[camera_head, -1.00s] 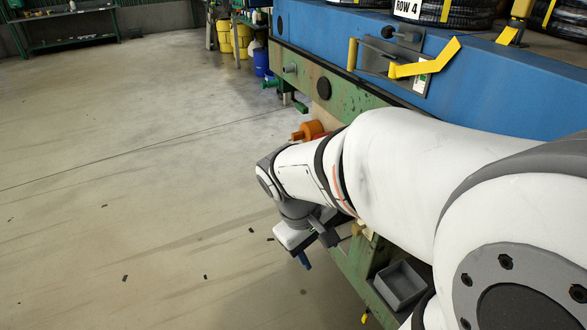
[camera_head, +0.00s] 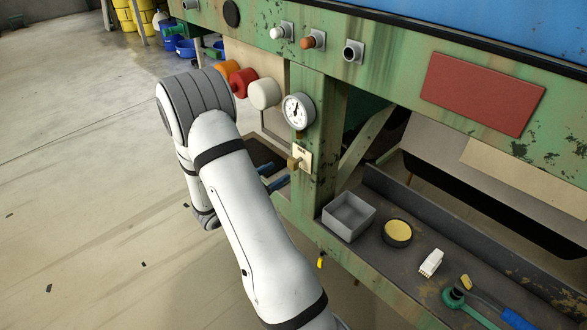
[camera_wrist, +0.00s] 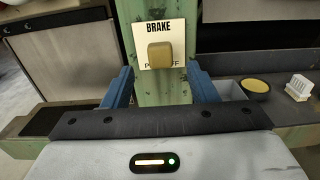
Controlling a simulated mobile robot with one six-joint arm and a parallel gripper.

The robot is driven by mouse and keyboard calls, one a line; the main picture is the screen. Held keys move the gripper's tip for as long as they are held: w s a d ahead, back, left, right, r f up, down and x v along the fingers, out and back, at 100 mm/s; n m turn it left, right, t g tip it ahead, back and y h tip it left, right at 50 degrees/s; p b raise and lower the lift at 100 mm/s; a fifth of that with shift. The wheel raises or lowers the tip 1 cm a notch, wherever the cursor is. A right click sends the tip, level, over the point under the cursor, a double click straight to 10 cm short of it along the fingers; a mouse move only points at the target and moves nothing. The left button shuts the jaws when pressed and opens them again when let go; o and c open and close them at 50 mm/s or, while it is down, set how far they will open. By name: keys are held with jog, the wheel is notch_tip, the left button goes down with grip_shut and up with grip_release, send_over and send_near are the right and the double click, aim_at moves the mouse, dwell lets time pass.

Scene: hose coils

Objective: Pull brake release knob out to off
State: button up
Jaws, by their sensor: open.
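The brake release knob (camera_wrist: 160,55) is a tan, rounded square knob on a white plate marked BRAKE (camera_wrist: 150,32), fixed to a green post. Lower lettering on the plate is partly hidden by the knob. In the head view the knob (camera_head: 294,162) shows small below a round gauge. My gripper (camera_wrist: 160,82) is open, with one blue finger on each side of the knob in the wrist view. Nothing is between the fingers that I can see touching them. In the head view my gripper (camera_head: 277,181) is mostly hidden behind my arm, with blue fingertips showing near the knob.
A pressure gauge (camera_head: 298,110) sits above the knob. A grey bin (camera_head: 349,214), a tin (camera_head: 397,232) and a white brush (camera_head: 431,262) stand on the lower shelf. Orange, red and white rollers (camera_head: 264,94) are left of the post. The floor at left is clear.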

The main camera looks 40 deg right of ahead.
aim_at(290, 165)
jog(key=d, duration=0.7)
jog(key=shift+w+d+b, duration=0.25)
jog(key=shift+w+b, duration=0.05)
jog(key=shift+b, duration=0.1)
jog(key=shift+c, duration=0.5)
grip_shut()
